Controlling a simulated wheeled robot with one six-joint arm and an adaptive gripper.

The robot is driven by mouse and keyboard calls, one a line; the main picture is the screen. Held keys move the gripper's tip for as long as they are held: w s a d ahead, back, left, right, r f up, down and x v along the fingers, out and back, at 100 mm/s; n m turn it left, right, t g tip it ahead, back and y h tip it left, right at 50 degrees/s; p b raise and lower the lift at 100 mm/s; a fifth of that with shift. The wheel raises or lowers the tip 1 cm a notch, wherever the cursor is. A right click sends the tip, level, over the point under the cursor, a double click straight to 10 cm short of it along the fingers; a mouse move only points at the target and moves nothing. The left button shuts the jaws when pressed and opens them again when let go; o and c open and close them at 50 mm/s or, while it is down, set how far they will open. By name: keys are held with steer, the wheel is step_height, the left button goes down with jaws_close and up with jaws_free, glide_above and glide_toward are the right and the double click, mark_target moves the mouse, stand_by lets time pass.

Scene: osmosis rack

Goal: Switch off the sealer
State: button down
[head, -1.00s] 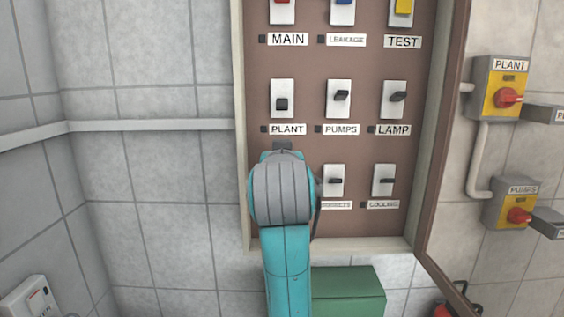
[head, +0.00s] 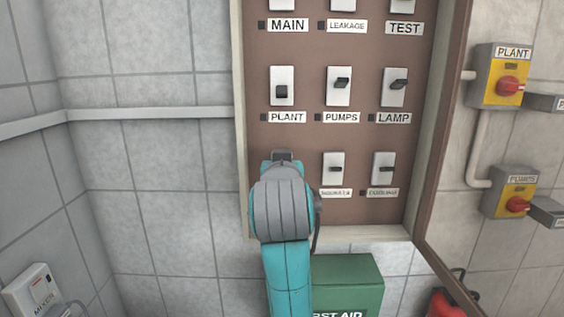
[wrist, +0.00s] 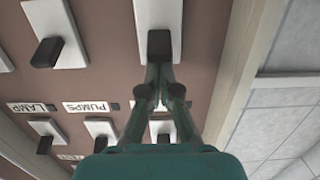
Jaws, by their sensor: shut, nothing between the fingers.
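No label reading "sealer" is legible. The brown switch panel (head: 312,140) carries rows of white rocker plates with dark levers. Legible labels include MAIN, LEAKAGE, TEST, PLANT, PUMPS and LAMP. In the head view my arm covers the bottom-left position. The wrist view, upside down, shows a bottom-left switch (wrist: 158,42) there with a dark lever; its label is out of view. My gripper (wrist: 160,70) is shut and empty, its tips right at this lever; I cannot tell if they touch. The bottom-middle switch (head: 334,168) and bottom-right switch (head: 383,168) have blurred labels.
The plant switch (head: 282,88) sits above my gripper. Yellow boxes with red knobs, PLANT (head: 500,77) and PUMPS (head: 511,192), are on the right wall. A green first-aid box (head: 347,283) is below the panel. A white labelled box (head: 33,287) is at lower left.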

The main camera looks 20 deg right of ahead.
steer(key=shift+f, duration=0.1)
steer(key=f+t, duration=0.1)
steer(key=t, duration=0.1)
steer(key=f+t+h, duration=0.1)
steer(key=s+t+h, duration=0.1)
steer(key=t, duration=0.1)
steer(key=shift+s+a+f+t, duration=0.1)
steer(key=shift+a+f+t, duration=0.1)
steer(key=shift+f+t, duration=0.15)
stand_by(0.3)
